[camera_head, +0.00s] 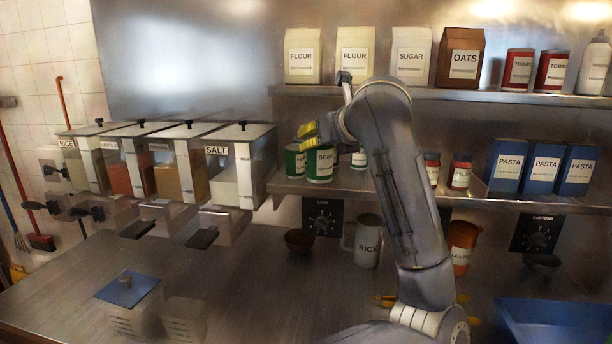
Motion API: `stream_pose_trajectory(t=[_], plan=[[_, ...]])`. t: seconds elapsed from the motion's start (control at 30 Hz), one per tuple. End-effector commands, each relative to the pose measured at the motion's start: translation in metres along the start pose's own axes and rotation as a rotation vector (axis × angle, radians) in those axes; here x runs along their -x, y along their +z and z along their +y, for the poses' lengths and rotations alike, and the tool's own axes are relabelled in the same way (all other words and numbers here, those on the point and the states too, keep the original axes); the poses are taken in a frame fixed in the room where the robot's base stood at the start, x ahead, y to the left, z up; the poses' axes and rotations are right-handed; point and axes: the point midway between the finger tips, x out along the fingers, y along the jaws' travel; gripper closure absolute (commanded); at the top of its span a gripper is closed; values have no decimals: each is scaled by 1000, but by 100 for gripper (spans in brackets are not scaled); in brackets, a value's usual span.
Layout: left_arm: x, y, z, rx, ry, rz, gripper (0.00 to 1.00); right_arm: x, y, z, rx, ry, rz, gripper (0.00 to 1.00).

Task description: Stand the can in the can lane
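Green cans with white labels stand at the left end of the lower shelf, above the dark plate with a small label like "CANS" (322,216). One green can (296,161) is at the left. Another, reading "BEANS" (320,164), is just right of it, and a third (358,158) is partly hidden by my arm. My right arm rises from the bottom and bends left. Its gripper (308,136), with yellow fingertips, is just above and at the tops of the two left cans. Whether it grips one is unclear. My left gripper is not seen.
Pasta boxes (547,168) and red jars (461,171) share the lower shelf (400,189). Flour, sugar, oats and red cans fill the upper shelf. Dispensers (240,165) stand left. A pitcher (368,242), bowl and blue tray (555,322) are below. Yellow pieces (383,299) show beside my arm.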

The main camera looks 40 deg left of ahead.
Motion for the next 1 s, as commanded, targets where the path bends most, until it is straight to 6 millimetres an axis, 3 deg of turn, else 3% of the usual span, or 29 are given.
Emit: stream_pose_trajectory(t=[0.17,0.7,1.0], plan=[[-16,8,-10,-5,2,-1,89,0,1,-3,-1,-3,-1,56],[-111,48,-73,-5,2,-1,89,0,3,-3,0,-3,-4,56],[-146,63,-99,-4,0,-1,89,0,3,0,1,0,-4,56]])
